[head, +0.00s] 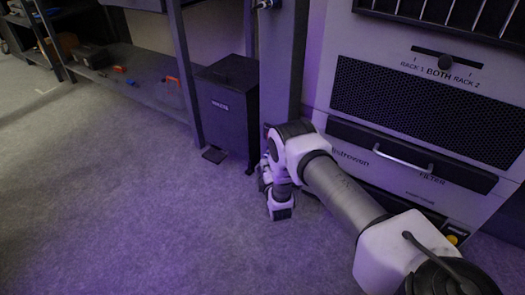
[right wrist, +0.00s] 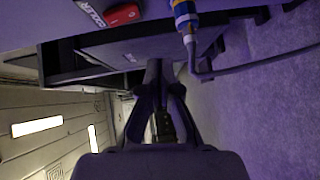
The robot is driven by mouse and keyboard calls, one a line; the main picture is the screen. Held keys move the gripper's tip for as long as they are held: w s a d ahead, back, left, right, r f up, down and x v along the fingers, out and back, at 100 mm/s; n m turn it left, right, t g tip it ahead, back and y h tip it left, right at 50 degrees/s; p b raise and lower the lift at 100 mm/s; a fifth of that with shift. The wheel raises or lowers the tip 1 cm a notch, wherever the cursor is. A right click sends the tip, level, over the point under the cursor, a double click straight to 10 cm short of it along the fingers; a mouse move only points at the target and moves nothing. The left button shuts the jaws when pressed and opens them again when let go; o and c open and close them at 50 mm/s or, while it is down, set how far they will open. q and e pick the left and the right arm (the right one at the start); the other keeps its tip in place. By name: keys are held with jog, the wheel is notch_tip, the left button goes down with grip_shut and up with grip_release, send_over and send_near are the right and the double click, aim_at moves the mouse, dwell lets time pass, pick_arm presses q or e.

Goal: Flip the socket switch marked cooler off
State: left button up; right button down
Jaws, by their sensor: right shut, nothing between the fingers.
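The red socket switch (right wrist: 123,14) shows at the top of the right wrist view, beside a white label reading COOLER (right wrist: 92,12). I cannot tell which way its rocker is tipped. A blue and yellow plug (right wrist: 185,15) with a dark cable is to its right. My right gripper (right wrist: 160,72) is shut and empty, its fingers below the switch in the picture and apart from it. In the head view my right arm reaches in from the right, its wrist low by the grey post; the fingertips are not clear there. The cooler switch is not visible in the head view.
A dark waste bin (head: 228,108) stands left of the grey post (head: 281,65). A large cabinet (head: 425,105) with a RACK 1 / BOTH / RACK 2 slider and a filter drawer handle (head: 403,160) is at right. A low shelf (head: 150,95) holds small items. The carpet at left is clear.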

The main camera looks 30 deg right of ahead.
jog(key=shift+f+p+v, duration=0.25)
jog(key=shift+p+v, duration=0.1)
jog(key=shift+v, duration=0.8)
jog(key=shift+f+p+v, duration=0.25)
jog(key=shift+p+v, duration=0.05)
jog(key=shift+v, duration=0.85)
